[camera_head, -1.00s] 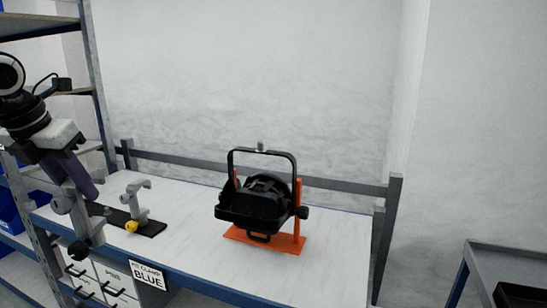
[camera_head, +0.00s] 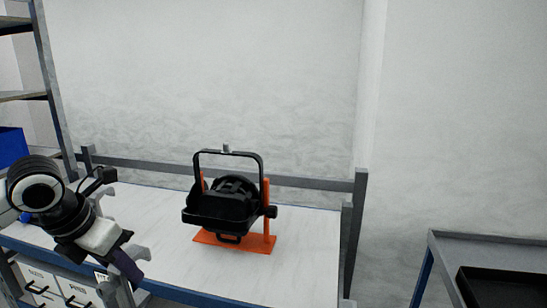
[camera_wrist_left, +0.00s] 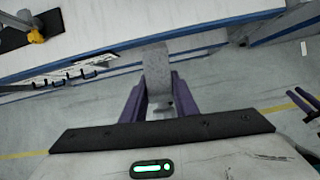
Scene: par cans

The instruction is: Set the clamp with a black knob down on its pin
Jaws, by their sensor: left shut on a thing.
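My left gripper (camera_head: 128,268) is at the lower left of the head view, in front of the bench's front edge. It is shut on a grey clamp (camera_head: 113,292), whose lower part runs out of the frame. The clamp's grey body also shows between the purple fingers in the wrist view (camera_wrist_left: 156,70), out over the floor beside the bench. Its black knob cannot be seen now. In the head view my arm mostly hides this board. I cannot make out the clamp's pin.
A black par can (camera_head: 222,205) hangs in a yoke on an orange stand (camera_head: 268,240) on the white bench (camera_head: 310,250). The bench top around it is clear. Shelving (camera_head: 50,90) stands left, and a grey trolley (camera_head: 480,248) stands right.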

